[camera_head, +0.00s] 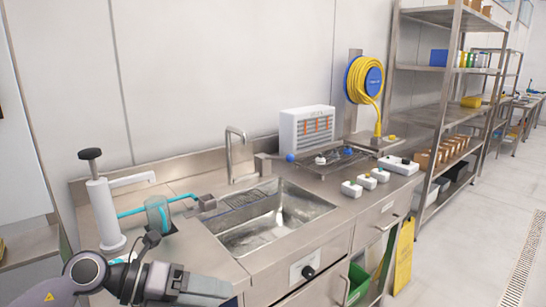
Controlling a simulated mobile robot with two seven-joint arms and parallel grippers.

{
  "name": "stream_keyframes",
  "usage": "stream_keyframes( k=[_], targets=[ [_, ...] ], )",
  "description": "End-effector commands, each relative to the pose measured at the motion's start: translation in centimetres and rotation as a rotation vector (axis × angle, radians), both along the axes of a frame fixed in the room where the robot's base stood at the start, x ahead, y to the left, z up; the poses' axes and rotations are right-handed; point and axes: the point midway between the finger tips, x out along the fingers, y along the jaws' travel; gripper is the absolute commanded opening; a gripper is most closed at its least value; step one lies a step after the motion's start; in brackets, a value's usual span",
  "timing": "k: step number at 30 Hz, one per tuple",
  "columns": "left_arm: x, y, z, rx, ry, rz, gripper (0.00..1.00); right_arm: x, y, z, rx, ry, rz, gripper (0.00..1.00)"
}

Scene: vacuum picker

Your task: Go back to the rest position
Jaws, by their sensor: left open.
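My left gripper (200,287) is at the bottom left, low in front of the steel counter. Its arm comes in from the lower left corner. It is open, and I see nothing held in it. The fingertips are small and hard to make out. A small grey block (207,202) is at the tube's right end. My right gripper is not in view.
A white pump-like bottle with a black knob (104,213) stands at the counter's left. The sink (265,222) and tap (238,150) are in the middle. Small white boxes (366,180) sit on the right. Steel shelves (440,115) stand beyond; the right floor (470,230) is clear.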

Motion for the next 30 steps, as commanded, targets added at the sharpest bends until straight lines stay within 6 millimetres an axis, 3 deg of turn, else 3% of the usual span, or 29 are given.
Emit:
stream_keyframes(
  k=[1,3,6,10,14,17,23,26,30],
  targets=[
    [-0.5,-1.7,1.0,-0.124,0.007,0.025,0.64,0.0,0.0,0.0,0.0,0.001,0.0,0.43],
    [-0.7,-3.1,2.8,-0.288,0.016,0.082,0.64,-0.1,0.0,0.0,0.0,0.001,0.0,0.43],
    [-0.7,-3.9,5.2,-0.514,0.05,0.188,0.64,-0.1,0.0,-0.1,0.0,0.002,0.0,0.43],
    [-0.1,-2.9,7.3,-0.78,0.126,0.37,0.64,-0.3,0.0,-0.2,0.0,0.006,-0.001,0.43],
    [0.7,-0.4,7.6,-1.004,0.239,0.593,0.64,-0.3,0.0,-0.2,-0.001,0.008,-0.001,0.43],
    [1.1,2.3,6.5,-1.143,0.345,0.788,0.64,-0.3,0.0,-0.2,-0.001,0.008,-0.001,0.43],
    [0.0,7.6,0.6,-1.313,0.61,1.224,0.64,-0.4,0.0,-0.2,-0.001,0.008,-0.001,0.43],
    [-2.0,9.7,-3.4,-1.338,0.764,1.454,0.64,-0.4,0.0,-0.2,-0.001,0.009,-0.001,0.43],
    [-6.6,11.6,-9.2,-1.297,1.0,1.77,0.64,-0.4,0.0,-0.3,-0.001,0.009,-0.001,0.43]
  ],
)
